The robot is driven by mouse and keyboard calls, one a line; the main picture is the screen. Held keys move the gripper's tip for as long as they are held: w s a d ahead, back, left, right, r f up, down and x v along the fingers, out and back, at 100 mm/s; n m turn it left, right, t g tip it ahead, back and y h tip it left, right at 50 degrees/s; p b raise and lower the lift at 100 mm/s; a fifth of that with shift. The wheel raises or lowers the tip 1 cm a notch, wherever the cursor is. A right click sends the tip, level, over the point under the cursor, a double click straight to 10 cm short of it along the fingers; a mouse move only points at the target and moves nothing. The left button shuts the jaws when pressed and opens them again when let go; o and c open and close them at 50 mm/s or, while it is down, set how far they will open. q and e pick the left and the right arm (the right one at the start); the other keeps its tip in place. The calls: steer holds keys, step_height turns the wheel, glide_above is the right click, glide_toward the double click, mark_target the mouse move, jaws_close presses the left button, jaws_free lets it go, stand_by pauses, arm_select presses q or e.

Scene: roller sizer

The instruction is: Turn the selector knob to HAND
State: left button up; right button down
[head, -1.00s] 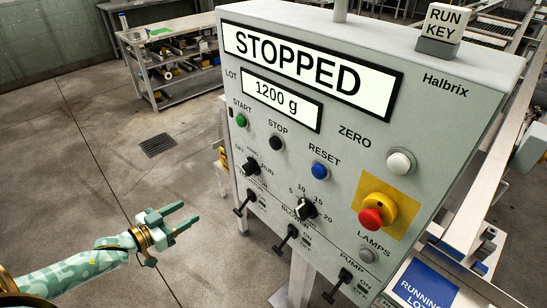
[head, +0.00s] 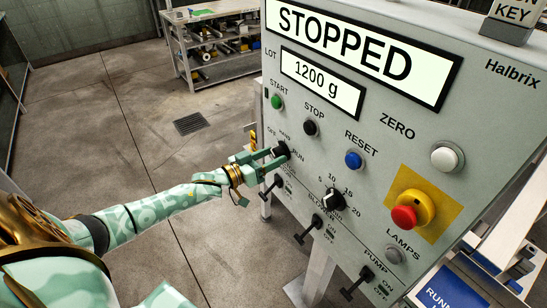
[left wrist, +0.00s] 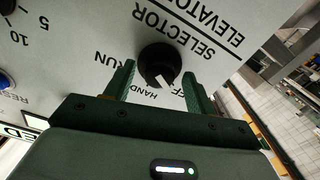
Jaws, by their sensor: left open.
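The black selector knob (head: 281,149) is on the left side of the grey panel, below the green START button. It shows large in the left wrist view (left wrist: 158,62), with a white mark at its lower edge, on the side towards the partly hidden OFF lettering. The HAND lettering (left wrist: 142,91) lies just below the knob in that view, and RUN is to its left. My left gripper (head: 279,156) is open at the panel, with one finger on each side of the knob. Gaps show between fingers and knob; contact cannot be told. My right gripper is out of view.
Close by on the panel are the STOP button (head: 311,128), the blue RESET button (head: 353,160), the BLOWER dial (head: 333,200) and several black levers below. A red emergency button (head: 405,216) is farther right. The floor left of the panel is clear.

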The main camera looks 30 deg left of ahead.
arm_select(q)
steer(key=shift+w+d, duration=0.2)
steer(key=shift+w, duration=0.3)
steer(key=shift+c, duration=0.3)
steer(key=c, duration=0.9)
